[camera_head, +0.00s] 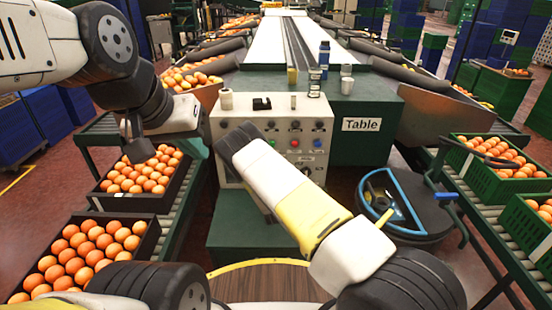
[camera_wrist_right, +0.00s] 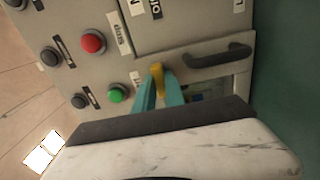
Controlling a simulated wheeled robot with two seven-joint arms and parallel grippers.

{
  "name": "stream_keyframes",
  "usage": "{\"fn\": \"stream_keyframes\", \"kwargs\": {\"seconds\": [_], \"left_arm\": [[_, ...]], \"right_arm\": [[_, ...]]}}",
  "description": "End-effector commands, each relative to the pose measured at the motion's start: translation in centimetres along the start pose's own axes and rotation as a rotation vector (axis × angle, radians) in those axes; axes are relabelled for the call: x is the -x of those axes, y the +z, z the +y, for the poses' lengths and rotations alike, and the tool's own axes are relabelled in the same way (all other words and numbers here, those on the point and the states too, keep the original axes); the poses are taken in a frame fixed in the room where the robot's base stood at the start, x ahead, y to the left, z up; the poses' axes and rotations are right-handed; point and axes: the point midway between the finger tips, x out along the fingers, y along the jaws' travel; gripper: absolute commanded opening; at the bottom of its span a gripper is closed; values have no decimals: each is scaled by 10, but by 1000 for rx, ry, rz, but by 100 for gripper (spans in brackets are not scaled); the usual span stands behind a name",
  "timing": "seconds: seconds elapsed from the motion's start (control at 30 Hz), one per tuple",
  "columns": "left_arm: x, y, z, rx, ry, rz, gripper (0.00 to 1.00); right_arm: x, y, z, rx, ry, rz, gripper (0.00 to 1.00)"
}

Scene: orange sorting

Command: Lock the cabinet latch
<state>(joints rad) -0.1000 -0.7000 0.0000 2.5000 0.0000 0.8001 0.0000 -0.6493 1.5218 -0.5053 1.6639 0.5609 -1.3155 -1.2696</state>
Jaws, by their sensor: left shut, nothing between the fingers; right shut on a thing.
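The grey cabinet (camera_head: 222,122) stands at the front of the green table, with a panel of knobs and buttons. In the right wrist view its yellow latch (camera_wrist_right: 157,70) sticks out beside the black handle (camera_wrist_right: 222,56). My right gripper (camera_wrist_right: 160,92) is shut on the yellow latch with its teal fingers. In the head view my right arm covers the latch and those fingertips. My left gripper (camera_head: 196,148), with teal fingers, is shut and empty, in front of the cabinet's left side and apart from the latch.
A green button (camera_wrist_right: 117,93) and a red button (camera_wrist_right: 93,42) are close to the latch. Cups and bottles stand on the cabinet and table (camera_head: 361,140). Crates of oranges (camera_head: 135,202) line the left; green crates (camera_head: 487,178) line the right. A round blue-and-black machine (camera_head: 408,222) stands right of the cabinet.

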Motion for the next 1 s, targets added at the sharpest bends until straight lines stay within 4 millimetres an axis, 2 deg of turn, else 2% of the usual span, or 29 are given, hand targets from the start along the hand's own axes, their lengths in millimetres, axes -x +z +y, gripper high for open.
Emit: {"fn": "stream_keyframes", "kwargs": {"seconds": [0.57,0.6,0.7,1.0], "left_arm": [[0,0,0,0,0,0,0],[0,0,0,0,0,0,0],[0,0,0,0,0,0,0],[0,0,0,0,0,0,0]], "right_arm": [[0,-1,-1,38,-1,2,0],[0,-1,-1,38,-1,2,16],[0,-1,-1,37,-1,2,36],[0,0,0,34,-1,1,36]]}}
